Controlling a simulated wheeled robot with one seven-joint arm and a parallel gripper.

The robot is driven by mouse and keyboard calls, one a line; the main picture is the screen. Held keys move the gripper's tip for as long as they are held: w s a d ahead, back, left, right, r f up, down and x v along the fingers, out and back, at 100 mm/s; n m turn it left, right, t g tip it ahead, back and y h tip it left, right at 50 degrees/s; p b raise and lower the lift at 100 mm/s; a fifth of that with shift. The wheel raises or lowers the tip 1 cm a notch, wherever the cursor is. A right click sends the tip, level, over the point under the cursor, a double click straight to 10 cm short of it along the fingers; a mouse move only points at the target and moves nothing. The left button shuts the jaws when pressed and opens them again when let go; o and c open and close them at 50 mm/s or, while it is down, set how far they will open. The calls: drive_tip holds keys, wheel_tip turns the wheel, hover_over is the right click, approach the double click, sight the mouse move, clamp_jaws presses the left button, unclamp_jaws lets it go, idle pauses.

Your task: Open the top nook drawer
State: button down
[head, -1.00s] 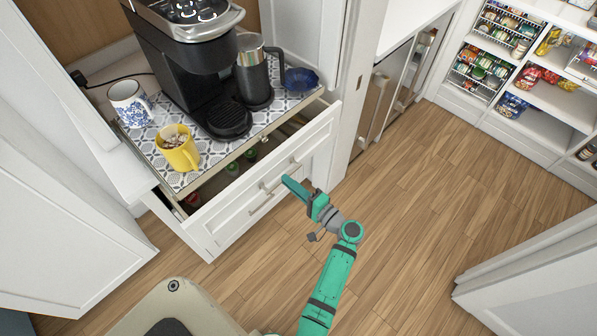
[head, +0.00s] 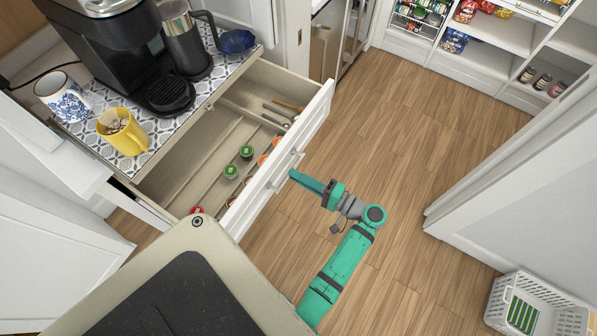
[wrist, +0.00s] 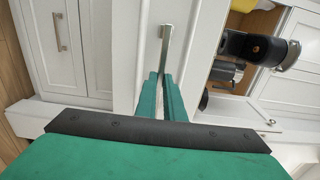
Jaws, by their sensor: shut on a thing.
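The top nook drawer (head: 284,160) stands well out from the cabinet in the head view, and its inside shows. Several pods, green-topped and orange, and some utensils lie in it. My gripper (head: 296,177) is at the bar handle on the drawer's white front. In the wrist view the metal handle (wrist: 166,45) runs between the two teal fingers (wrist: 166,78), which are shut on it. The exact contact is partly hidden by the fingers.
A white basket (head: 540,305) is at the lower right. Wood floor between is clear.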

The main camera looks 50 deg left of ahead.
drive_tip(key=shift+w+d, duration=0.15)
drive_tip(key=shift+w, duration=0.05)
drive_tip(key=c, duration=1.9)
unclamp_jaws()
drive_tip(key=shift+o, duration=0.2)
drive_tip(key=shift+s, duration=0.1)
drive_tip(key=v, duration=1)
drive_tip(key=shift+d, duration=0.35)
